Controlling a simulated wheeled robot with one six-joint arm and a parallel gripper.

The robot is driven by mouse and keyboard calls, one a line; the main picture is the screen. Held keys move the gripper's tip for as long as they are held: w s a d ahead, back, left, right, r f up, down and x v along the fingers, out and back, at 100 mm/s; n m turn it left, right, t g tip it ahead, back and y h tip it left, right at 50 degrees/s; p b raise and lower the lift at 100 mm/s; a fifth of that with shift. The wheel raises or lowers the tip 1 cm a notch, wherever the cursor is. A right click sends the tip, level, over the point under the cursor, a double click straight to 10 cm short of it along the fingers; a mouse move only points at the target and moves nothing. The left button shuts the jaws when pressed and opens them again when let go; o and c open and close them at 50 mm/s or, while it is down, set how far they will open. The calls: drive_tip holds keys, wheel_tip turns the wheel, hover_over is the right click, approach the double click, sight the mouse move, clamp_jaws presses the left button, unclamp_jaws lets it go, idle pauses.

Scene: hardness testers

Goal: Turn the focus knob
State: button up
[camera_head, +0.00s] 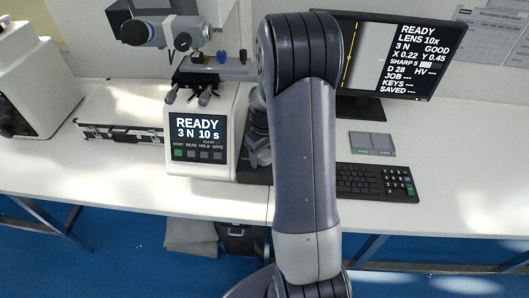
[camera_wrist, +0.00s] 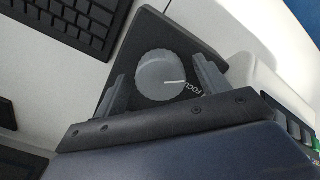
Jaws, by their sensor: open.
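The focus knob (camera_wrist: 161,76) is a grey ribbed dial with a white pointer line, on a dark block (camera_wrist: 150,35) marked with "FOCUS" lettering, partly cut off. In the wrist view my gripper (camera_wrist: 166,80) is open, with one finger on each side of the knob. I cannot tell whether the fingers touch it. In the head view my arm hides the knob, and part of my gripper (camera_head: 258,140) shows beside the tester. The hardness tester (camera_head: 203,125) shows "READY 3 N 10 s". The monitor (camera_head: 400,55) reads "READY", "GOOD" and "SHARP 5".
A keyboard (camera_head: 368,182) and a grey flat pad (camera_head: 372,144) lie right of my arm. A silver case (camera_head: 120,110) and a white machine (camera_head: 35,75) stand on the left. The white table (camera_head: 460,150) has free room at the right.

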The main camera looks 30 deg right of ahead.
drive_tip(key=c, duration=1)
drive_tip(key=m+b, duration=0.1)
drive_tip(key=m, duration=0.2)
drive_tip(key=shift+m, duration=0.4)
drive_tip(key=m+b, duration=0.1)
drive_tip(key=m, duration=0.3)
drive_tip(key=shift+m, duration=0.3)
drive_tip(key=m+b, duration=0.1)
drive_tip(key=m, duration=0.3)
drive_tip(key=shift+a, duration=0.1)
drive_tip(key=shift+w+m+b, duration=0.1)
drive_tip(key=shift+m+b, duration=0.25)
drive_tip(key=shift+m, duration=1.85)
